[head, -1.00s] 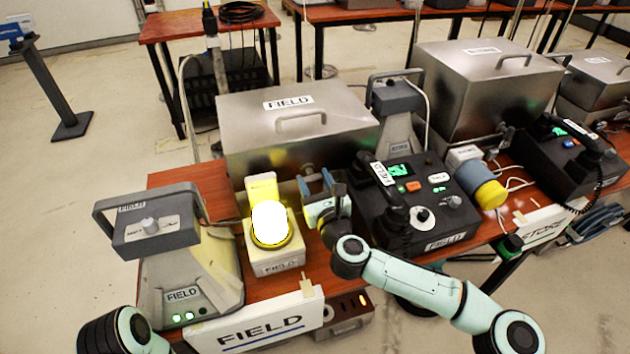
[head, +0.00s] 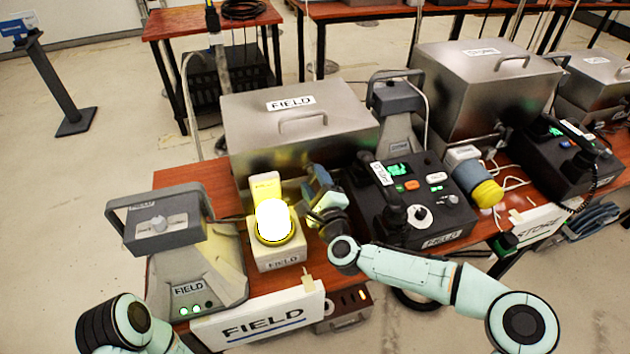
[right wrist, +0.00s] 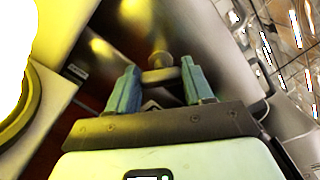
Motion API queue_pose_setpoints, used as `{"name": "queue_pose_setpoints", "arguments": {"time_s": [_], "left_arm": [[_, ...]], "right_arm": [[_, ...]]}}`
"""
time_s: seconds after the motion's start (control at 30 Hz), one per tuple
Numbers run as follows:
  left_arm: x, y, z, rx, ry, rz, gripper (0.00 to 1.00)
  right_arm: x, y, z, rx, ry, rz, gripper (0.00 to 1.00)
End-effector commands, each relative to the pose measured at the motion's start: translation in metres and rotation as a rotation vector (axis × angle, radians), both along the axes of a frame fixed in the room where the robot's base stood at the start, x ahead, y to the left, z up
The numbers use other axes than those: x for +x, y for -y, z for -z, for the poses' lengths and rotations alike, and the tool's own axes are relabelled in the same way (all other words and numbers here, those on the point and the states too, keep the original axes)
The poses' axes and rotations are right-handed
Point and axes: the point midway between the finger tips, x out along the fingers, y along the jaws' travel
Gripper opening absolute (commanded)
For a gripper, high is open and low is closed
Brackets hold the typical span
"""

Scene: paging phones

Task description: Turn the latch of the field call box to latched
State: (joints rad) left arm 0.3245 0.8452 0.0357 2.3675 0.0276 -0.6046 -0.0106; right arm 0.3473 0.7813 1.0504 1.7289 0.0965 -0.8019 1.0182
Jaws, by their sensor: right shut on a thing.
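The field call box is a grey metal box (head: 240,145) with a FIELD label and a handle on its lid. It stands behind the lit lamp and its lid looks closed. My right gripper (head: 312,182) is at the box's front, and its jaws hide the latch in the head view. In the right wrist view the gripper (right wrist: 160,82) is shut on the latch (right wrist: 158,76), a small metal bar between the fingers with a round knob behind it. I cannot tell the latch's exact angle. My left arm shows at lower left, but its gripper is out of view.
A glowing lamp on a FIELD base (head: 278,258) stands close left of my right gripper. A black phone console (head: 425,225) is close on its right. A grey FIELD speaker (head: 195,265) is at left. The STORE box (head: 480,85) stands farther right.

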Motion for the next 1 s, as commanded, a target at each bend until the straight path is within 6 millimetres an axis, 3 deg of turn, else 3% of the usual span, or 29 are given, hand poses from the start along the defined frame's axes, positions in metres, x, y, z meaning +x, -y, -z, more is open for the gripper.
{"name": "queue_pose_setpoints", "arguments": {"time_s": [0.5, 1.0], "left_arm": [[-0.009, -0.001, 0.009, -0.001, -0.03, -0.001, 0.0], [-0.014, -0.002, 0.014, -0.003, -0.048, -0.003, 0.0]], "right_arm": [[0.0, -0.001, 0.002, -0.413, 0.136, 0.002, 0.2], [0.0, -0.001, 0.003, -0.564, 0.184, 0.002, 0.2]]}}
